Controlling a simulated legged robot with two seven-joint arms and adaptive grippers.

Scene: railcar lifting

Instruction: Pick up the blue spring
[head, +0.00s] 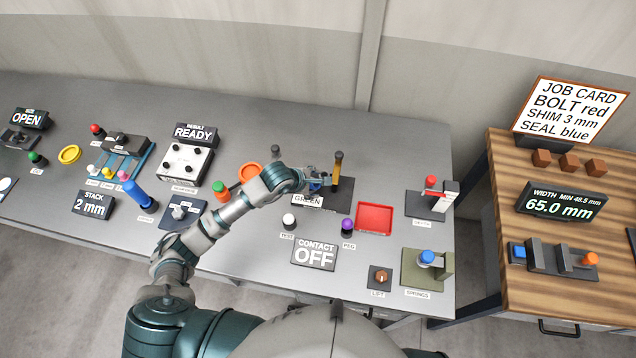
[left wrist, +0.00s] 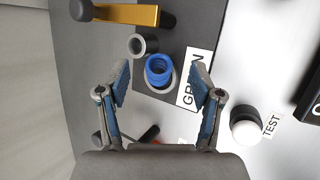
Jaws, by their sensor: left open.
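My left gripper (left wrist: 161,82) is open, with one finger on each side of the spring's lower edge in the picture. The fingers do not appear to touch it. In the head view my left gripper (head: 314,183) is over the plate with the GREEN label (head: 308,200). There it largely hides the spring. My right gripper is not in view.
A yellow post with a black handle (head: 337,170) stands close to the gripper. A grey ring (left wrist: 144,45) is next to the spring. A white knob (head: 289,221), a purple peg (head: 347,226) and a red tray (head: 374,218) are nearby. A blue-topped piece (head: 426,257) stands at the SPRINGS station.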

